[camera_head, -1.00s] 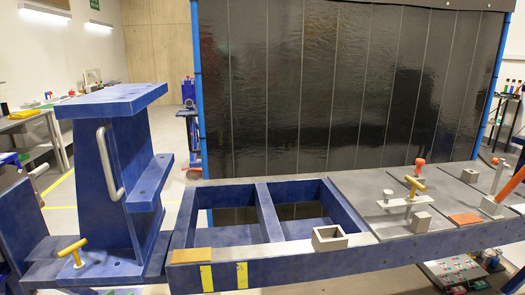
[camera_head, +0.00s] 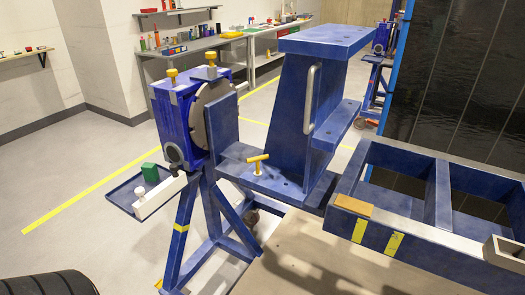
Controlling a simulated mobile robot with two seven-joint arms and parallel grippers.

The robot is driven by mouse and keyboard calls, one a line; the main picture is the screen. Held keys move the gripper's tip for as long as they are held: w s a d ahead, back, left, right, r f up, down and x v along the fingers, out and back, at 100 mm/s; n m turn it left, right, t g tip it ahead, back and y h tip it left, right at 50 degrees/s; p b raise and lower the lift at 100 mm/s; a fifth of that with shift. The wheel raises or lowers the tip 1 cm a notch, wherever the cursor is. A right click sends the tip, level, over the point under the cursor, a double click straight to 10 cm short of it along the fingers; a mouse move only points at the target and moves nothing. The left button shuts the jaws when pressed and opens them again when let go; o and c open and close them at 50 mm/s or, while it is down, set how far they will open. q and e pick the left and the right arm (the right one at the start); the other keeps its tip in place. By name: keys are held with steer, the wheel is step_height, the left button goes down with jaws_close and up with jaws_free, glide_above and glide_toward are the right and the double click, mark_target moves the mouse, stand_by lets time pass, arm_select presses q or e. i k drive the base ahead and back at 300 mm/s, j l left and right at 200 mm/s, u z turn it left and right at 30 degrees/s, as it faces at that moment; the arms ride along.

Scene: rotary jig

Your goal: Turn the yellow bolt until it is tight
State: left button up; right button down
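A yellow T-shaped bolt (camera_head: 258,162) stands upright in the blue base plate (camera_head: 275,183) of the jig, just left of the large blue bracket (camera_head: 300,110). Two other yellow-topped bolts or knobs show on the blue rotary unit: one on top (camera_head: 211,59) and one at its left (camera_head: 172,75). I cannot tell from this view how tight any of them is. Neither of my grippers is in view.
The rotary unit (camera_head: 172,125) stands on blue legs at the left. A small tray (camera_head: 128,197) with a green block (camera_head: 150,171) juts out beside it. The blue frame (camera_head: 400,235) extends right. A shelf bench (camera_head: 190,50) lines the wall; open floor lies left.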

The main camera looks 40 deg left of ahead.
mark_target(257, 173)
steer(key=u, duration=1.2)
